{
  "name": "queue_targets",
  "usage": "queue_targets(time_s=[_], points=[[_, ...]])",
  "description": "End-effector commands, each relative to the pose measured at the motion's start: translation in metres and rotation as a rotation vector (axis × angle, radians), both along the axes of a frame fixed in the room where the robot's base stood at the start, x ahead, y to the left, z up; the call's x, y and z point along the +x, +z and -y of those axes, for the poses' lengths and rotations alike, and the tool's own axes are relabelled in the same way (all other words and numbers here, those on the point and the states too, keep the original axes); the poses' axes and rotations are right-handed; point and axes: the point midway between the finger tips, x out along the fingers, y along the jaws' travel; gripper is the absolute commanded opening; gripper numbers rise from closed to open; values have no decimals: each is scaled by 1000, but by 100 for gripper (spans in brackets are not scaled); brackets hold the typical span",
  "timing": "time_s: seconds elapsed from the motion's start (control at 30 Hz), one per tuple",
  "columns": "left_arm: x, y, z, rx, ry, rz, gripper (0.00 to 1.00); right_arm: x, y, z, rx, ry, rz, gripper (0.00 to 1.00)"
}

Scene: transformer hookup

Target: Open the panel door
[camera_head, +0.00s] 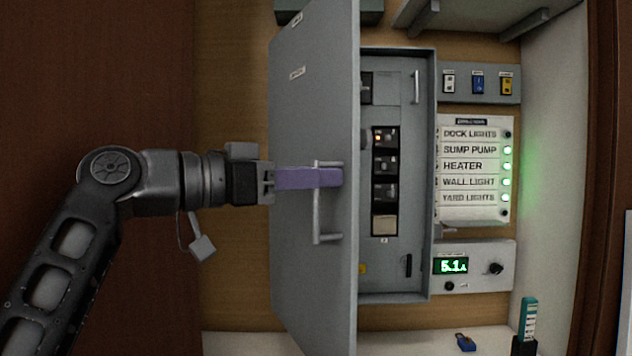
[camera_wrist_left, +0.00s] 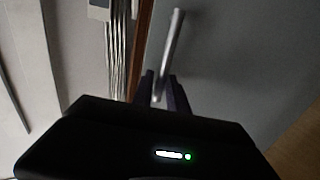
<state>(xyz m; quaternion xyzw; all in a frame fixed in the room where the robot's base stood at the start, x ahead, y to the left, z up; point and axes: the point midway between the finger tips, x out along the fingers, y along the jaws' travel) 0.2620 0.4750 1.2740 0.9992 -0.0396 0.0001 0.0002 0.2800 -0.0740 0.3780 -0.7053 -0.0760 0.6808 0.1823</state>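My left gripper (camera_head: 328,177), with purple fingers, reaches in from the left at the handle's upper part. In the left wrist view the handle (camera_wrist_left: 174,45) runs between the two dark fingers (camera_wrist_left: 160,92), which look closed around it. The fingers' contact with the bar is partly hidden. My right gripper is not in view.
Several breakers (camera_head: 385,165) show inside the box. To its right are a switch strip (camera_head: 478,83), a labelled board (camera_head: 472,170) with green lights, and a 5.1 A meter (camera_head: 452,265). A blue padlock (camera_head: 465,342) lies on the shelf below. A white side wall (camera_head: 560,160) bounds the right.

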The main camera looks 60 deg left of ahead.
Motion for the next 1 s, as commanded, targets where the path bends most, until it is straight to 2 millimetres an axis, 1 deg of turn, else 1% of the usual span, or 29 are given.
queue_targets(time_s=[0.03,0.3,0.43,0.57,1.0], points=[[1,12,0,1,0,1,19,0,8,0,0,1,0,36],[1,65,0,1,0,2,19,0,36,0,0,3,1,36],[0,82,0,1,0,2,19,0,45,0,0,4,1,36],[0,88,0,1,-1,0,19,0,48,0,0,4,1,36],[0,87,0,0,0,1,19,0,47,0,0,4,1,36]])
